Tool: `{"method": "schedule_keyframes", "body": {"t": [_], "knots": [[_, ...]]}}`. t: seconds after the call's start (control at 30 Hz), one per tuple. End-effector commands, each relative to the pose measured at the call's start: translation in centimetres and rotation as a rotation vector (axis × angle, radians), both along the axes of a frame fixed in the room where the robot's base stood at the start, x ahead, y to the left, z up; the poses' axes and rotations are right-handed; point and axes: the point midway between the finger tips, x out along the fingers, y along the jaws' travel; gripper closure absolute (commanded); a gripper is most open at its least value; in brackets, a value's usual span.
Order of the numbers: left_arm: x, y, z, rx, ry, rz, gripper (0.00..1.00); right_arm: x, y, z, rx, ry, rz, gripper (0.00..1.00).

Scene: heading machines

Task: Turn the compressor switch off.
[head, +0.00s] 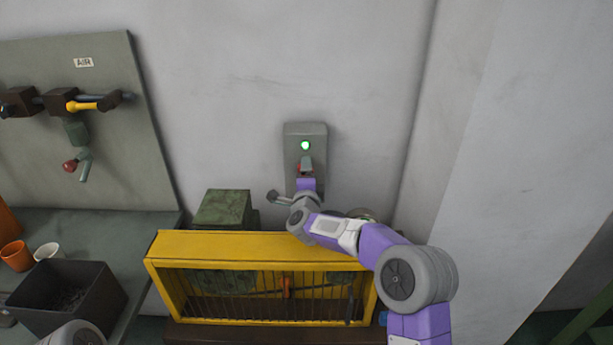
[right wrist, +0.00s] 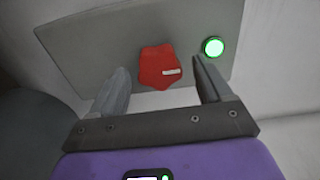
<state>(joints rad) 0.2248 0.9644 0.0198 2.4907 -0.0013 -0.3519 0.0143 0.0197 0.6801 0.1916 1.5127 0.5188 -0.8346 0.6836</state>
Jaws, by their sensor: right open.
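The compressor switch is a red rotary knob (right wrist: 158,68) with a white mark, on a grey switch box (head: 291,143) fixed to the wall. A green lamp (head: 305,145) on the box is lit; it also shows to the right of the knob in the right wrist view (right wrist: 213,47). My right gripper (right wrist: 160,85) is open, its two fingers on either side of the knob and a little short of it, with gaps showing. In the head view my right gripper (head: 306,172) is in front of the box and covers most of the knob. My left gripper is not in view.
A yellow guard frame with bars (head: 215,243) stands below the box, under my right arm. A green block-shaped part (head: 222,209) is behind it. At left are an AIR panel (head: 50,150) with valves, a dark bin (head: 68,292) and cups. The wall around the box is clear.

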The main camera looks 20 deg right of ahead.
Motion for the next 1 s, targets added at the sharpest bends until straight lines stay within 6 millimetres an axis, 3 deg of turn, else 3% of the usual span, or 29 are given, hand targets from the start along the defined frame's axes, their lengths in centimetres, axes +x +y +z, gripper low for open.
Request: {"method": "schedule_keyframes", "body": {"t": [0.23,0.7,1.0], "knots": [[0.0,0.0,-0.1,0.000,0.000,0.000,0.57,-0.8,0.3,0.0,0.001,0.000,0.000,0.21],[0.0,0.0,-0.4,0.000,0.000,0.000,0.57,-6.6,2.0,0.0,-0.001,-0.001,0.001,0.21],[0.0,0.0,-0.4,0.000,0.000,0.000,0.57,-7.3,2.1,0.0,0.000,0.000,0.001,0.21]]}}
